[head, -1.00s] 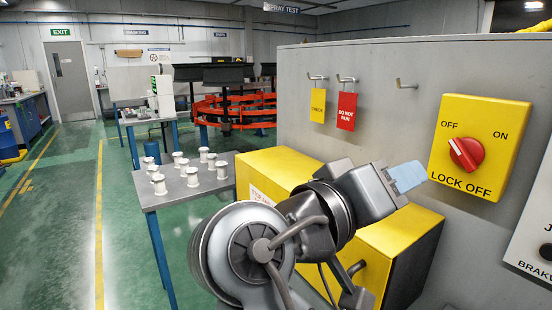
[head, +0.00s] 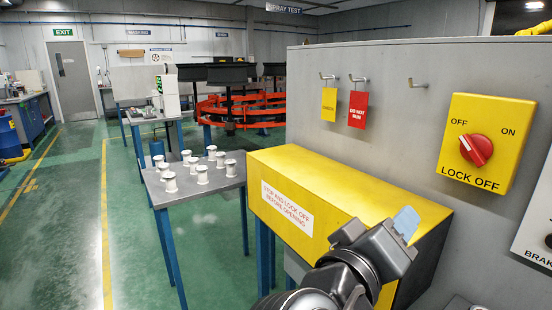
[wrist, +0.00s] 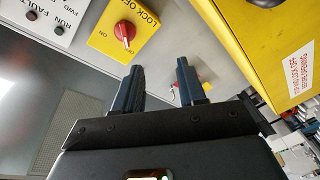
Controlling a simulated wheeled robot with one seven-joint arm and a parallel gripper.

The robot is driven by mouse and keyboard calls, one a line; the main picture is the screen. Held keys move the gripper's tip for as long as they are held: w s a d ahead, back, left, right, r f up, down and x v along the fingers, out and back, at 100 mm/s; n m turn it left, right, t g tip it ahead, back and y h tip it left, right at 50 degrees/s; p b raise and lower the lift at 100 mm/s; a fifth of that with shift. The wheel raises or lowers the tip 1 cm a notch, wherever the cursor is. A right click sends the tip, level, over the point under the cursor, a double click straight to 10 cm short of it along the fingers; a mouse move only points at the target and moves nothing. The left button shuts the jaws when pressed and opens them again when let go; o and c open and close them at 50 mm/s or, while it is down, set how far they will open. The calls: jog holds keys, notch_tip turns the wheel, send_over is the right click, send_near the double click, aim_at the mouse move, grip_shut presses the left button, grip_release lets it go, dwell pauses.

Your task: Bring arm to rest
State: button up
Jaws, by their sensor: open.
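My arm is low at the bottom of the head view, in front of the yellow box. The switch also shows in the wrist view (wrist: 107,42), beyond the fingers.
The yellow box (head: 345,195) carries a "stop and lock off before opening" label. A grey table (head: 178,197) with several white spools stands to the left. Yellow and red tags (head: 357,110) hang on the panel's hooks; a third hook is bare. Green floor is clear at left.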

jog(key=s+d+f+n+t+y, duration=0.1)
jog(key=s+d+f+n+y, duration=0.15)
jog(key=s+f+y, duration=0.6)
jog(key=s+d+f+n+y, duration=0.1)
jog(key=s+f+n+y, duration=0.15)
jog(key=s+f, duration=0.75)
jog(key=s+d+r+m+t+y, duration=0.1)
jog(key=s+m, duration=0.5)
jog(key=s, duration=1.3)
jog(key=shift+d+m+y, duration=0.3)
jog(key=shift+d+y, duration=0.1)
jog(key=shift+d, duration=0.2)
